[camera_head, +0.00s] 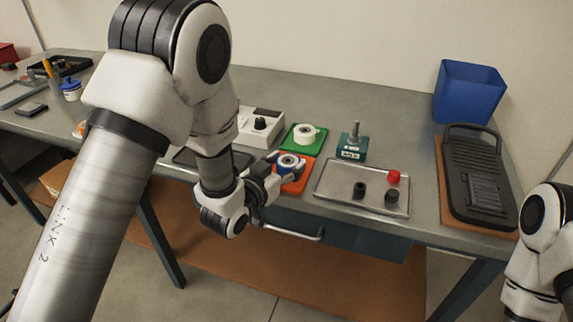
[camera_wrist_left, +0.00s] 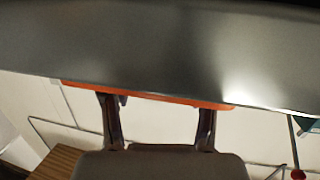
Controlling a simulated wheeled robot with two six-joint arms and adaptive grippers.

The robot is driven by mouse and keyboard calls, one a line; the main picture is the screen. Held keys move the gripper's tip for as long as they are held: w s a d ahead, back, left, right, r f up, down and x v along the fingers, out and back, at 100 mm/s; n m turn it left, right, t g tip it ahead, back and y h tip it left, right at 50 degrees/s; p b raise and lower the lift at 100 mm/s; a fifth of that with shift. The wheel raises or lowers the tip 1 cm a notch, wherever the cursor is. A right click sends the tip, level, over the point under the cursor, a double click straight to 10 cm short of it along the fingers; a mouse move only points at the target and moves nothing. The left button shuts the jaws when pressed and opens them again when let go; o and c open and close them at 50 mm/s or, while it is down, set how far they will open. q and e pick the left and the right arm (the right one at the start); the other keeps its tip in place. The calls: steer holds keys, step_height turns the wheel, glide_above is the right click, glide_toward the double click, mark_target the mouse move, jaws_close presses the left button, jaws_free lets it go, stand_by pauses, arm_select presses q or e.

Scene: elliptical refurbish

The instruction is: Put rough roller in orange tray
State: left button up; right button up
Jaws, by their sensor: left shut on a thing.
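A short roller with a pale grey top, dark centre and blue side (camera_head: 289,162) is in the fingers of my left gripper (camera_head: 277,172), which is shut on it. The roller is over the square orange tray (camera_head: 299,183) at the table's front edge; I cannot tell whether it touches the tray. In the left wrist view the gripper's two fingers (camera_wrist_left: 158,128) stand apart, with an orange strip of the tray (camera_wrist_left: 160,96) behind them. A large grey surface hides the upper part of that view. My right gripper is out of view.
A green tray (camera_head: 294,147) with a white roller (camera_head: 304,134) lies just behind. A teal block with a metal post (camera_head: 352,148) and a metal tray (camera_head: 334,190) with black and red knobs lie to the right. A blue bin (camera_head: 468,92) stands at the far right.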

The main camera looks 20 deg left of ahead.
arm_select(q)
steer(key=o, duration=1.1)
steer(key=shift+s, duration=0.15)
steer(key=shift+o, duration=0.6)
steer(key=shift+s+r, duration=0.2)
steer(key=shift+w+f, duration=0.1)
steer(key=shift+w, duration=0.05)
